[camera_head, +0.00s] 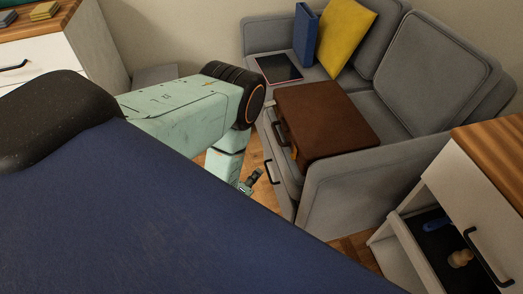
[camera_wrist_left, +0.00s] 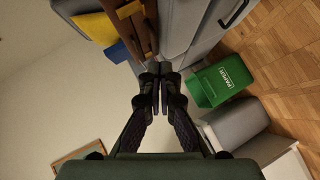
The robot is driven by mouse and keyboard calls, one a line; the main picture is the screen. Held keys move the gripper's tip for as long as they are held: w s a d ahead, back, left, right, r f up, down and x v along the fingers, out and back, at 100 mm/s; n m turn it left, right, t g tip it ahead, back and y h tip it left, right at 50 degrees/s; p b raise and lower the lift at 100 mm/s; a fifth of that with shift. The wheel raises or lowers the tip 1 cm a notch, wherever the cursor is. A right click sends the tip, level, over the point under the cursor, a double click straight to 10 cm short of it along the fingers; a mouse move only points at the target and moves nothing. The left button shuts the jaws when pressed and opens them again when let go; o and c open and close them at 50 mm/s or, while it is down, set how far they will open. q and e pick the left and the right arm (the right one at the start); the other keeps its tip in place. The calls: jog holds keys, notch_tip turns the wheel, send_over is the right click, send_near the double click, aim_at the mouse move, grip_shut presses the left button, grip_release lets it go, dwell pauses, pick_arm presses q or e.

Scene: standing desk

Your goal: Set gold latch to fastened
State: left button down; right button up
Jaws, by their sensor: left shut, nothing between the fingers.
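A brown case (camera_head: 325,118) lies flat on the grey sofa, its front side facing my left arm. A small gold-orange piece (camera_head: 294,153), apparently the gold latch, shows on that front side; its position is too small to tell. My left gripper (camera_head: 252,181) is shut and empty, in front of and below the case, apart from it. In the left wrist view the shut fingers (camera_wrist_left: 156,88) point towards the case (camera_wrist_left: 146,30), which is seen edge-on at the top. My right gripper is not in view.
The grey sofa (camera_head: 330,195) has a drawer front with dark handles below the case. A green bin (camera_wrist_left: 222,80) stands nearby. An open drawer (camera_head: 432,235) is at right.

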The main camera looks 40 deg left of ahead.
pick_arm(q)
jog(key=s, duration=0.2)
jog(key=shift+s, duration=0.4)
dwell(0.3)
